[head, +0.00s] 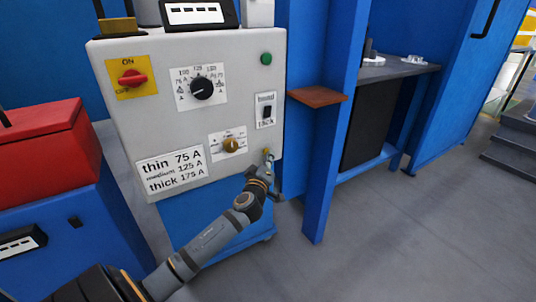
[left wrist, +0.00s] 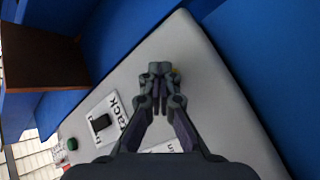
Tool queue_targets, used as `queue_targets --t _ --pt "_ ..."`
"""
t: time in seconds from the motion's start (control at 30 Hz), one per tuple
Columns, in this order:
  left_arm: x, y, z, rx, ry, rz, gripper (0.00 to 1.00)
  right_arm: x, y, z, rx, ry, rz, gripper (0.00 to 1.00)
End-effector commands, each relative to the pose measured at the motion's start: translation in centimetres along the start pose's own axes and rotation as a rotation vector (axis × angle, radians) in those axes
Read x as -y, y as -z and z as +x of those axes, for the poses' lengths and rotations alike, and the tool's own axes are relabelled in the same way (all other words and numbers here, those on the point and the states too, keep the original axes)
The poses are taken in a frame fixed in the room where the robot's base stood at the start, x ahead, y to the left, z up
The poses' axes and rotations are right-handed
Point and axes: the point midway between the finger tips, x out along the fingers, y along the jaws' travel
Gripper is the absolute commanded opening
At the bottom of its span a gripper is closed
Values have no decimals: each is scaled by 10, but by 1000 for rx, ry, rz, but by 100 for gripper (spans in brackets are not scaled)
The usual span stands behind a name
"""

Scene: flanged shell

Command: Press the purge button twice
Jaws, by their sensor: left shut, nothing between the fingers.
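A white control panel (head: 205,110) on a blue cabinet faces me. My left gripper (head: 267,158) is at the panel's lower right corner; its fingers are shut and empty. In the left wrist view, the shut fingertips (left wrist: 160,70) point at the white panel face. A small yellowish bit (left wrist: 177,72) shows just beside the fingertips and is mostly hidden; it may be the purge button. I cannot tell whether the fingertips touch it. No label reading purge is legible. My right gripper is not in view.
The panel also carries a red rotary switch (head: 132,78), a black dial (head: 202,89), a green lamp (head: 266,58), a black rocker (head: 266,111) and a brass knob (head: 231,145). A brown shelf (head: 317,96) juts out at right. A red box (head: 45,150) stands at left.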

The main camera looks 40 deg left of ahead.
Motion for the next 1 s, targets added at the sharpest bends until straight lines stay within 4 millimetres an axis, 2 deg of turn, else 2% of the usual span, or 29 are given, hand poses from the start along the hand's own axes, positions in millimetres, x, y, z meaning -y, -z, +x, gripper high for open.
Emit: queue_targets --t 0.87,1.0 --pt "-9 -10 -14 0 0 1 0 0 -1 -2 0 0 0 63" --pt "-14 -16 -21 1 1 -2 0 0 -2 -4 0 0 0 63"
